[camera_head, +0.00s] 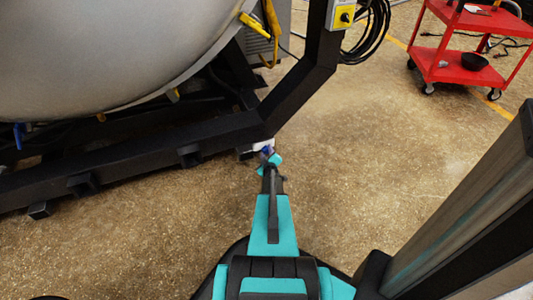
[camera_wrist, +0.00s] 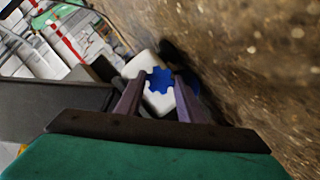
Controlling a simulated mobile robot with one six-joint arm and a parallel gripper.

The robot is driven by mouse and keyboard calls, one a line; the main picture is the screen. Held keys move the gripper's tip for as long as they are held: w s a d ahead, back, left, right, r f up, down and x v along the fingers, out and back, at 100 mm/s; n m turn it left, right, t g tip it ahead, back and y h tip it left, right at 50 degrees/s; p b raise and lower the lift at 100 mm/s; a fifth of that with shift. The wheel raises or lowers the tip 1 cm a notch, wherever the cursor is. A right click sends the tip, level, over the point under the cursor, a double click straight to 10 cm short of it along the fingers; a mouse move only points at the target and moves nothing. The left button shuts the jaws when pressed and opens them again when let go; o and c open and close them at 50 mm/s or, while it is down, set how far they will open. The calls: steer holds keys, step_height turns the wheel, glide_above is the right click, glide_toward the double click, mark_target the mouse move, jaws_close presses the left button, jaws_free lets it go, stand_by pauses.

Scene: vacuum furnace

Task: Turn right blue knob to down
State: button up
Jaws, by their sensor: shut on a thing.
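The blue knob (camera_wrist: 159,80) is a lobed disc on a white rounded body (camera_wrist: 138,64). In the wrist view it lies between the two fingers of my gripper (camera_wrist: 160,84), which are shut on it. The fingers partly cover its sides, and I cannot tell which way it is turned. In the head view my gripper (camera_head: 267,156) reaches the white body (camera_head: 263,145) at the corner of the black frame. There the knob is small and mostly hidden by the gripper.
A black frame (camera_head: 180,155) carries a large grey vessel (camera_head: 90,50) on the left. A red cart (camera_head: 455,66) stands far right. Open floor (camera_head: 390,130) lies right of the frame.

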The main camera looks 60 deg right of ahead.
steer(key=shift+d+r+m+y+p, duration=0.15)
steer(key=shift+m+y+p, duration=0.35)
steer(key=shift+p, duration=1.95)
steer(key=m+p, duration=0.1)
steer(key=p, duration=0.4)
steer(key=shift+r+m+t+y+p, duration=0.1)
steer(key=shift+m+t+y+p, duration=0.2)
steer(key=shift+t+y+p, duration=0.1)
steer(key=m+p, duration=0.1)
steer(key=p, duration=0.4)
steer(key=shift+y, duration=0.4)
steer(key=m+t+y+p, duration=0.1)
steer(key=p, duration=0.1)
steer(key=shift+s+d+m+p, duration=0.1)
steer(key=shift+m+p, duration=0.25)
steer(key=shift+m, duration=0.05)
steer(key=shift+f+m, duration=0.2)
steer(key=shift+m, duration=0.3)
steer(key=shift+d+f+m+t+y+b, duration=0.1)
steer(key=shift+m+t+y+b, duration=0.25)
steer(key=shift+m+t+y, duration=0.3)
steer(key=m+b, duration=0.1)
steer(key=m+t+y+b, duration=0.1)
steer(key=m+b, duration=0.1)
steer(key=shift+s+f, duration=0.15)
steer(key=shift+m+t+y+b, duration=0.35)
steer(key=shift+m+t+b, duration=0.15)
steer(key=shift+b, duration=0.25)
steer(key=shift+r, duration=0.2)
